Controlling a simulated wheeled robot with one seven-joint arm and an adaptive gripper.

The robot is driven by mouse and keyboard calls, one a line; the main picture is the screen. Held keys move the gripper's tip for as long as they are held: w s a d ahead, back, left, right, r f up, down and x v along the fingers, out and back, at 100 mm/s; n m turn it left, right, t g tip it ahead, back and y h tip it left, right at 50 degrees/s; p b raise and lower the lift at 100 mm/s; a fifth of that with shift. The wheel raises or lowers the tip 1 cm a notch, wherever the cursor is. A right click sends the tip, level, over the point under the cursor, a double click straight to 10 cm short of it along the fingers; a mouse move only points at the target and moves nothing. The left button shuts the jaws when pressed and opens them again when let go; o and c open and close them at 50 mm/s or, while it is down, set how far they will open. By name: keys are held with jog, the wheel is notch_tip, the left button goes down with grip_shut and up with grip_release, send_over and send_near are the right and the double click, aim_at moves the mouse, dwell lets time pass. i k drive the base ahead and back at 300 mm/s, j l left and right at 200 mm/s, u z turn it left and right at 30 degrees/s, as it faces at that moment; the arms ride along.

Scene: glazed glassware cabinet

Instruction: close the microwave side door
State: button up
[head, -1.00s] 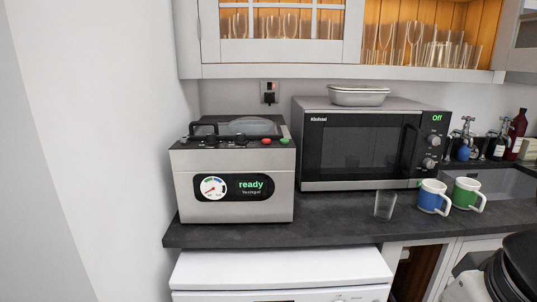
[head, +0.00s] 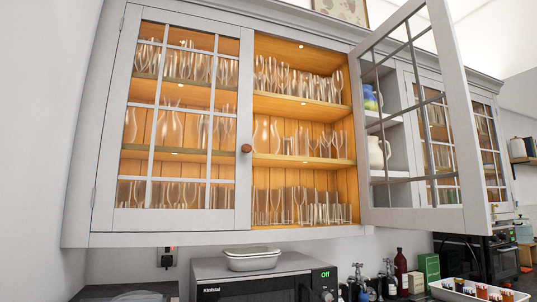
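The glazed wall cabinet (head: 182,240) fills the head view. Its right-hand glass door (head: 459,120), above the microwave side, stands wide open, swung out toward me and to the right. Its near edge is the right upright; its far edge meets the cabinet beside the open shelves. The left glass door (head: 107,150) is shut, with a round wooden knob (head: 246,148). The microwave (head: 215,273) shows only its top part at the bottom edge, with a green "Off" display; most of its front is cut off. My gripper is not in view.
Glassware (head: 300,140) fills the open orange-lit shelves. A lidded dish (head: 251,259) sits on the microwave. Bottles (head: 401,272), a green box (head: 428,268) and a white tray (head: 478,295) stand lower right. Space before the open shelves is clear.

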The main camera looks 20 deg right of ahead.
aim_at(474, 218)
jog(key=k+l, duration=0.1)
jog(key=l, duration=0.3)
jog(key=l+u, duration=0.1)
jog(key=l, duration=0.35)
jog(key=k+l, duration=0.15)
jog(key=l, duration=0.25)
jog(key=k+l+u, duration=0.1)
jog(key=l, duration=0.35)
jog(key=k+l, duration=0.1)
jog(key=l, duration=0.3)
jog(key=k+l, duration=0.1)
jog(key=l, duration=0.3)
jog(key=u, duration=0.05)
